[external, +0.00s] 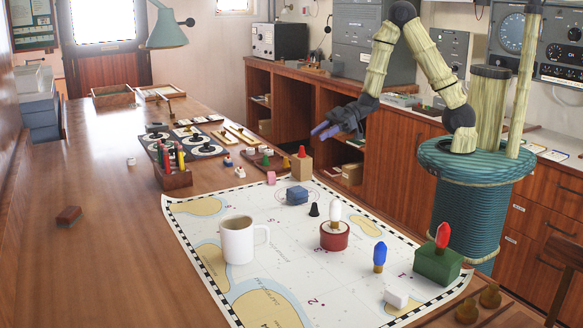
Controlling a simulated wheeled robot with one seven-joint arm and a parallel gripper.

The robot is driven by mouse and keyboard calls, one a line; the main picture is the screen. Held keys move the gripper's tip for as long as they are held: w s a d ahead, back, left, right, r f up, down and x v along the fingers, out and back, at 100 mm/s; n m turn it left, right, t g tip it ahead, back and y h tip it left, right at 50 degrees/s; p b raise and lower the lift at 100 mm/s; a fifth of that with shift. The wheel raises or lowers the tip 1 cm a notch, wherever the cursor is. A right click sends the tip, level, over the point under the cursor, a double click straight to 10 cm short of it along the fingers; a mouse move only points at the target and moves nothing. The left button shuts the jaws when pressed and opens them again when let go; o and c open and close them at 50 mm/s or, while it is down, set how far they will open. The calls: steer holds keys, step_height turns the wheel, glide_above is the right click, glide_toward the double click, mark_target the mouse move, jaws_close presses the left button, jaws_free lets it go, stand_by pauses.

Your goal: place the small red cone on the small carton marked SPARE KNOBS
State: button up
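A small red cone (301,151) appears to stand upright on top of a small brown carton (302,168) at the chart's far edge. Any marking on the carton is too small to read. My gripper (318,132) is above and a little right of the cone in the picture, apart from it. Its two bluish fingers point left, show a narrow gap between them and hold nothing that I can see.
A chart (284,235) covers the near part of the table. On it are a white mug (238,241), a blue block (297,195), a black cone (314,210), a red round base (334,236) and a green box (437,266). The table's left side is mostly clear.

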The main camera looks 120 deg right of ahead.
steer(key=v, duration=0.5)
stand_by(0.6)
steer(key=w+a+f+g+h, duration=0.2)
steer(key=a+g, duration=0.4)
steer(key=a, duration=0.2)
steer(key=s+a+g+y, duration=0.2)
steer(key=s+a+g, duration=0.3)
steer(key=a, duration=1)
steer(key=s, duration=0.3)
steer(key=shift+s, duration=0.15)
